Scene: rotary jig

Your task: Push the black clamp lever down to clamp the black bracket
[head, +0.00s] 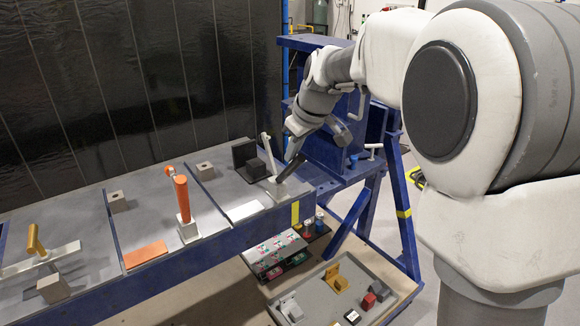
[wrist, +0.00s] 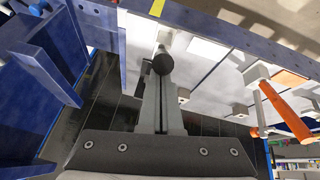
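The black bracket (head: 244,153) sits on the grey bench top near its right end. Beside it, a white clamp base (head: 277,187) carries a pale clamp arm (head: 267,150) that stands raised, clear of the bracket. The black clamp lever (head: 290,167) slants up to the right from that base. My gripper (head: 294,146) is close above the lever; whether they touch is unclear. In the wrist view, the lever's round end (wrist: 163,63) shows just past my fingertips (wrist: 161,80). The grey fingers appear together, with nothing visible between them.
An orange-handled clamp (head: 182,197) and a yellow-handled clamp (head: 36,243) stand further left on the bench. A blue frame (head: 345,150) stands behind and right of my gripper. A tray (head: 385,310) with several parts is below in front.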

